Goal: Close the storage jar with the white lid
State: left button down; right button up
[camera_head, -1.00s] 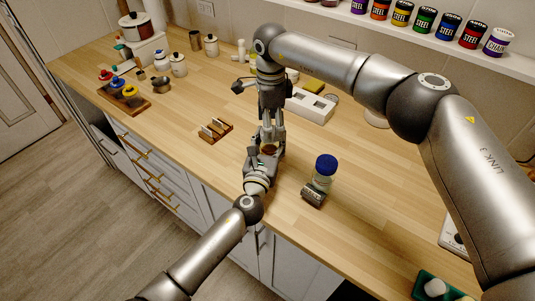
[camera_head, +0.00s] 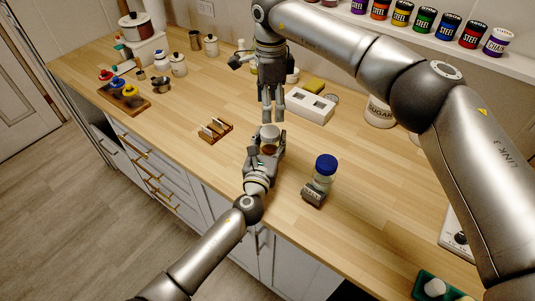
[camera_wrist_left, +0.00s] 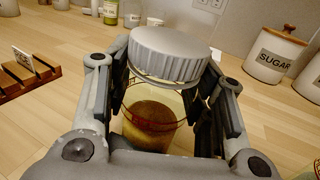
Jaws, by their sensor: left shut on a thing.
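My left gripper (camera_head: 267,150) is shut around the storage jar (camera_wrist_left: 158,115), a clear jar with brown contents, and holds it upright over the counter's front part. The white lid (camera_wrist_left: 172,52), ribbed at its side, sits over the jar's mouth; it also shows in the head view (camera_head: 270,132). I cannot tell how tightly it is seated. My right gripper (camera_head: 273,118) points down just above the lid, with its fingers apart and nothing seen between them. The left fingers hide the sides of the jar.
A blue-lidded jar (camera_head: 324,170) stands to the right on the wooden counter (camera_head: 350,220), beside a small labelled block (camera_head: 313,194). A wooden card holder (camera_head: 215,130) lies left. A white two-slot box (camera_head: 310,104) and sugar canister (camera_head: 380,112) stand behind.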

aim_at(270, 131)
jog(key=shift+f, duration=4.05)
jog(key=c, duration=1.1)
jog(key=o, duration=1.2)
jog(key=shift+c, duration=0.2)
jog(key=shift+r, duration=2.3)
